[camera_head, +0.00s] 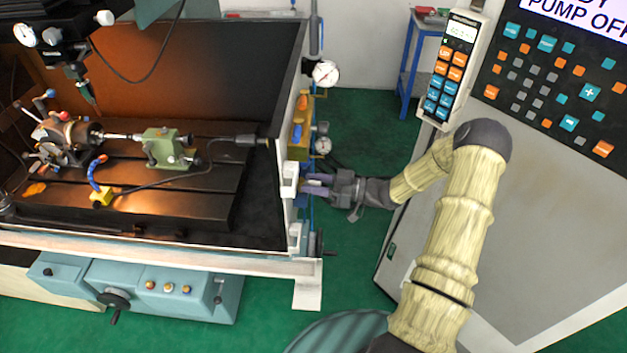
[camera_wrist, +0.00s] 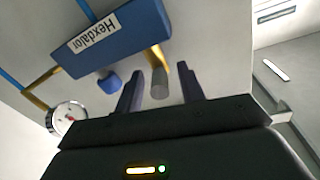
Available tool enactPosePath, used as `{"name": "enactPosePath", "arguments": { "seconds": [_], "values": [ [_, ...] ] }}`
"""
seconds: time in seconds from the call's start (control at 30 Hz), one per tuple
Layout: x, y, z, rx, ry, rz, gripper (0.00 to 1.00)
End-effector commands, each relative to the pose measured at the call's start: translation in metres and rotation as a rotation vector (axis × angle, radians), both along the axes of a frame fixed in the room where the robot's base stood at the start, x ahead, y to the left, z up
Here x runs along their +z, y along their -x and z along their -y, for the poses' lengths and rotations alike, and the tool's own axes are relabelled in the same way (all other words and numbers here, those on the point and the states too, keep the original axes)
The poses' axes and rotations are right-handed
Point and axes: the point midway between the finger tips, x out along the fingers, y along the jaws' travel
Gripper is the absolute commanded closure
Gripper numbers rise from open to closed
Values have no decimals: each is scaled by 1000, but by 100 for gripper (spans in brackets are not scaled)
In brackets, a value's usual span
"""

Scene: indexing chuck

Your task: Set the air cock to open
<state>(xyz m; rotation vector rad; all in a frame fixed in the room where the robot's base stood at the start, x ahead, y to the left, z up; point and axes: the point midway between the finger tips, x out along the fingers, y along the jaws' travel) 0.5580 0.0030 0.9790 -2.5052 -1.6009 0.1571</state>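In the wrist view a brass stub with a grey round end (camera_wrist: 159,82) comes out below a blue block (camera_wrist: 118,36) labelled "Hexdalor". A blue knob (camera_wrist: 109,82) sits to its left. I cannot tell for sure which of these parts is the air cock, or its setting. My gripper (camera_wrist: 158,70) is open, with one finger on each side of the grey end; a gap shows on both sides. In the head view my gripper (camera_head: 311,186) is at the machine's right side panel, where its fingertips and the fittings are too small to make out.
A round gauge (camera_wrist: 66,118) is left of my gripper in the wrist view, beside blue and brass pipes. In the head view, gauges (camera_head: 326,73) and pipes line the panel above my gripper. A control cabinet (camera_head: 520,190) stands right. Green floor (camera_head: 360,125) lies between.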

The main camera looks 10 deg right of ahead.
Motion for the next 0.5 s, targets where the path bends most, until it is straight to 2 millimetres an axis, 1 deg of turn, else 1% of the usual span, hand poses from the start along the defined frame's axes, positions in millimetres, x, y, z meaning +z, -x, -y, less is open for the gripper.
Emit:
{"name": "enactPosePath", "arguments": {
  "seconds": [0.1,0.3,0.37,0.5],
  "values": [
    [0,-2,-3,-1,1,0,61],
    [0,-2,-3,-1,1,0,61],
    [0,-2,-3,-1,1,0,71],
    [0,-2,-3,-1,1,0,98]
  ]
}}
